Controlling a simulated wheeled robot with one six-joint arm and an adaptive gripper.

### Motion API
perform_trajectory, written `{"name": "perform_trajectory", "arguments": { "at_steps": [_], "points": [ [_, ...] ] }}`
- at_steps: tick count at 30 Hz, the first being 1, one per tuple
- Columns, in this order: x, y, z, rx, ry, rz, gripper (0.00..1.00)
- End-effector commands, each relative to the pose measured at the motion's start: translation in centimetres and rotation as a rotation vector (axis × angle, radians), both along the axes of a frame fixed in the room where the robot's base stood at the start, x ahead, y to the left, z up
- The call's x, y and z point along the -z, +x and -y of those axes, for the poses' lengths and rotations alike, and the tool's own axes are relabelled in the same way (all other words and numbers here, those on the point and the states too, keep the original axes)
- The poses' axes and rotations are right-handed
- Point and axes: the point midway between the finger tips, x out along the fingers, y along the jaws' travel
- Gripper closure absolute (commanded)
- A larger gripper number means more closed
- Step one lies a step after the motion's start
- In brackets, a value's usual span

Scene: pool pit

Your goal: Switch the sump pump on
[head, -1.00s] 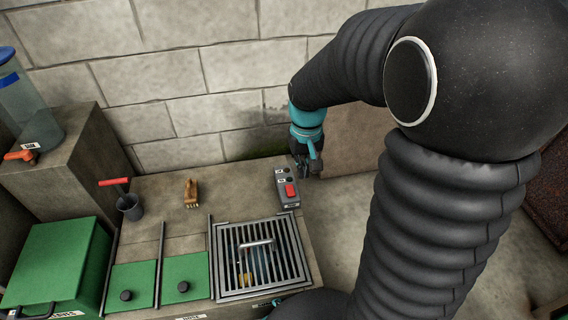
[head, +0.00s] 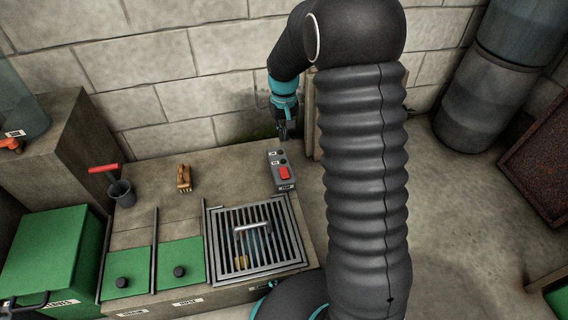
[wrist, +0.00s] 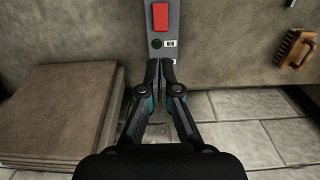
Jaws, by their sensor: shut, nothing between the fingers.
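A grey switch box (head: 281,172) stands near the right edge of the concrete ledge, with a raised red switch (head: 285,173) and small labels on its top. In the wrist view the red switch (wrist: 160,16) is at the top, with a dark green round button (wrist: 157,43) and a small label nearer to me. My gripper (head: 282,136) is shut and empty at the box's far, wall-side end. In the wrist view my fingertips (wrist: 160,64) point at that end, just short of the button. I cannot tell whether they touch the box.
A metal grate (head: 256,243) with a handle lies in front of the box. A wooden brush (head: 184,178) and a dark cup (head: 122,193) stand on the ledge to the left. A stack of slabs (wrist: 62,112) is beside my gripper in the wrist view.

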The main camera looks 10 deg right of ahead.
Motion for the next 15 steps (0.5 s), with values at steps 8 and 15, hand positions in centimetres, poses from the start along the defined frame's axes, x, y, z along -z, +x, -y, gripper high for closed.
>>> {"name": "perform_trajectory", "arguments": {
  "at_steps": [8, 15],
  "points": [
    [0.5, -0.1, 0.0, 0.0, 0.0, -0.002, 1.0],
    [3.9, -0.1, 0.0, 0.0, 0.0, -0.004, 1.0]
  ]
}}
